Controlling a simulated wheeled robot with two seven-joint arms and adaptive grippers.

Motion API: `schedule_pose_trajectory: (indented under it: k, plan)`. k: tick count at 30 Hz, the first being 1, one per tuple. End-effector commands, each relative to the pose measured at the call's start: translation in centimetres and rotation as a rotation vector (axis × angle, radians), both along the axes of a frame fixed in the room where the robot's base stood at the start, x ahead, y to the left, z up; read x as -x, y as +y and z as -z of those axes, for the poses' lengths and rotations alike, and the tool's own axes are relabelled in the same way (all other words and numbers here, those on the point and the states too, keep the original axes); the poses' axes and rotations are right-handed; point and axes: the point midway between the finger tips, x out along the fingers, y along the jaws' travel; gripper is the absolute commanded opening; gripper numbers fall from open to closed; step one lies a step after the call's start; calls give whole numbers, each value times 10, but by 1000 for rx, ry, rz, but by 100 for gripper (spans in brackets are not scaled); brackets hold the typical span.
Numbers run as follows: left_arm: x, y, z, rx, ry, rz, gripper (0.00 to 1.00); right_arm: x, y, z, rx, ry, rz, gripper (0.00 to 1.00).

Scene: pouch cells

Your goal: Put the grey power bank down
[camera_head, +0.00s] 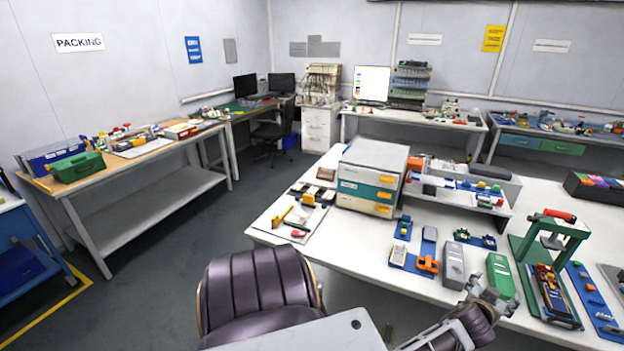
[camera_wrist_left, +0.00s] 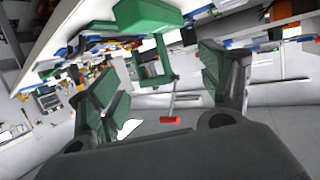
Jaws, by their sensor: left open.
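The grey power bank (camera_head: 453,265) rests on the white table near its front edge, in the head view. A green block (camera_head: 501,275) lies to its right; a green block also shows at the top of the left wrist view (camera_wrist_left: 145,16). My left gripper (camera_head: 488,293) is close to the table's front edge, just in front of the two blocks. In the left wrist view its green-padded fingers (camera_wrist_left: 160,88) are wide apart with nothing between them. The grey power bank cannot be made out in that view. My right gripper is not in view.
A green press frame with a red handle (camera_head: 550,240) stands to the right. Blue trays with small parts (camera_head: 410,258) lie to the left. A stack of instrument boxes (camera_head: 372,178) stands farther back. Bare white table (camera_head: 345,257) lies at the front left.

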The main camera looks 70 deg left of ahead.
Motion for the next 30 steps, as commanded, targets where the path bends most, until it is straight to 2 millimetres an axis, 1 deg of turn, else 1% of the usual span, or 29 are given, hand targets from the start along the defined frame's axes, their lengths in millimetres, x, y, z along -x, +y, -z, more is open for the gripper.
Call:
schedule_pose_trajectory:
  k: [4, 8, 14, 17, 20, 23, 24, 26, 27, 29, 30]
  plan:
    - [5, -22, 10, -11, 4, 77, 78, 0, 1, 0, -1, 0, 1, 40]
    - [10, -41, 30, -15, 25, 141, 78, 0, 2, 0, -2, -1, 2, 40]
    - [22, -63, 80, -15, 90, 213, 78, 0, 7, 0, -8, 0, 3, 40]
    - [30, -71, 110, -14, 132, 238, 78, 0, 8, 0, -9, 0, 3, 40]
    - [41, -77, 144, -10, 185, 262, 78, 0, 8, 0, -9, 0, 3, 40]
    - [58, -85, 188, -3, 250, 289, 78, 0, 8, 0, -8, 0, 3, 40]
    - [67, -88, 207, -1, 282, 300, 78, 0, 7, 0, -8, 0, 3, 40]
    - [82, -92, 237, 3, 327, 318, 78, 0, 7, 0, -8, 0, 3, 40]
    - [92, -95, 256, 7, 357, 329, 78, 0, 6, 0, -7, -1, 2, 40]
    - [110, -99, 285, 11, 405, 345, 78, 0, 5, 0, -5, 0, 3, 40]
    - [123, -101, 304, 15, 437, 356, 78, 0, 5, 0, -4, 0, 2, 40]
